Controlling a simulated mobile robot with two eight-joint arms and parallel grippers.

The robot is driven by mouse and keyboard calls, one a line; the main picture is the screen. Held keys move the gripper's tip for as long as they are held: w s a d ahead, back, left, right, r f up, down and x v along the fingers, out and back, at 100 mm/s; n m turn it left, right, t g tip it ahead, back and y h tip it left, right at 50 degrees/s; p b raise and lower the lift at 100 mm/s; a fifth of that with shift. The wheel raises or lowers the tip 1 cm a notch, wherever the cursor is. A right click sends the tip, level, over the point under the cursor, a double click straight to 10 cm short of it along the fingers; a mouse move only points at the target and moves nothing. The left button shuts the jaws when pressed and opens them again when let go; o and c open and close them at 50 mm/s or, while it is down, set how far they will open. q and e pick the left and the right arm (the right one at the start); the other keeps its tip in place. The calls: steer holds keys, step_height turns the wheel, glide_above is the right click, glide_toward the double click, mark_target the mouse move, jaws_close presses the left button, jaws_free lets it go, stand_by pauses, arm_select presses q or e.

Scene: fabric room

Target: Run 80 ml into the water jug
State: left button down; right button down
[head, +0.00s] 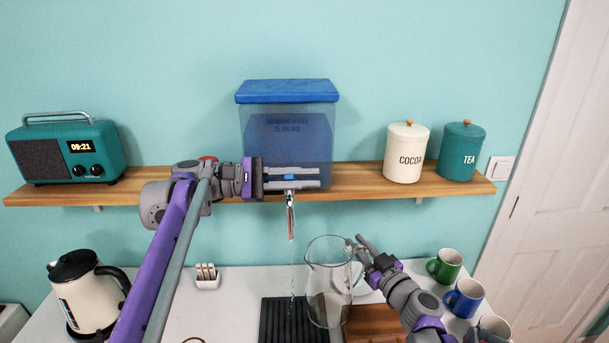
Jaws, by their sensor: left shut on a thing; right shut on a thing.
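The water dispenser (287,125), a clear tank with a blue lid, stands on the shelf. Its tap spout (291,215) hangs below the shelf edge. My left gripper (293,177) is shut on the small blue tap lever (291,177). A thin stream of water (292,265) appears to run down from the spout. The clear glass jug (322,290) is below and right of the spout, and the stream shows just left of its wall. My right gripper (364,248) is shut on the jug's handle, partly hiding it. The water level in the jug is not clear.
A black ribbed mat (277,320) lies under the tap, beside a wooden board (375,325). A kettle (85,292) and a small white holder (207,277) stand left. Green (445,265) and blue (464,298) mugs stand right. The shelf (355,180) overhangs the counter.

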stand_by(0.3)
arm_select(q)
steer(key=c, duration=0.9)
jaws_free()
steer(key=a, duration=1.2)
